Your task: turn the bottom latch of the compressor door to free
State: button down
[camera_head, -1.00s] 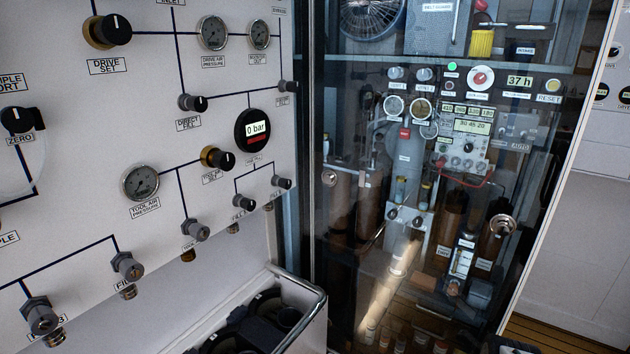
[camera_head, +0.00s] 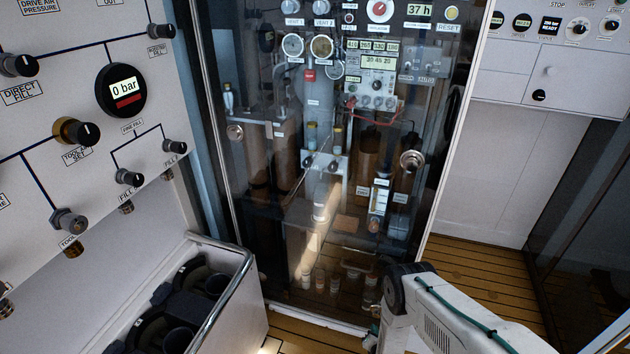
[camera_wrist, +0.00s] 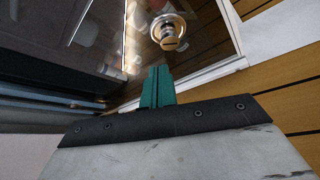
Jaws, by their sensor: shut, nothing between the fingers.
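The compressor door (camera_head: 300,200) is a tall glass panel in a pale frame, and it looks closed. In the wrist view a round metal latch (camera_wrist: 170,31) with a dark slot sits near a corner of the glass door (camera_wrist: 205,45). My gripper (camera_wrist: 158,72) has green fingers, pressed together and empty. Their tips point toward the latch and appear just short of it, with a gap in the picture. In the head view my arm covers the door's lower right corner, and I cannot make out the bottom latch there. Another round fitting (camera_head: 412,160) is higher on the door's right side.
A white bin with a metal rail (camera_head: 225,290) stands left of the door, holding dark gear. A white gauge panel (camera_head: 60,130) is at the left. The wooden floor (camera_head: 485,270) is clear at the right, below a white cabinet (camera_head: 565,75).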

aim_at(376, 314)
jog(key=shift+w+d, duration=0.45)
jog(key=shift+w, duration=0.65)
jog(key=shift+w+d, duration=0.5)
jog(key=shift+w, duration=0.6)
jog(key=shift+w+d, duration=0.45)
jog(key=shift+w, duration=0.65)
jog(key=shift+f, duration=0.25)
jog(key=shift+s+d+f, duration=0.1)
jog(key=shift+d, duration=0.1)
jog(key=shift+s+d+f, duration=0.15)
jog(key=shift+d+f, duration=0.05)
jog(key=shift+d, duration=0.25)
jog(key=shift+s+d+f, duration=0.1)
jog(key=shift+d+f, duration=0.15)
jog(key=shift+f, duration=0.05)
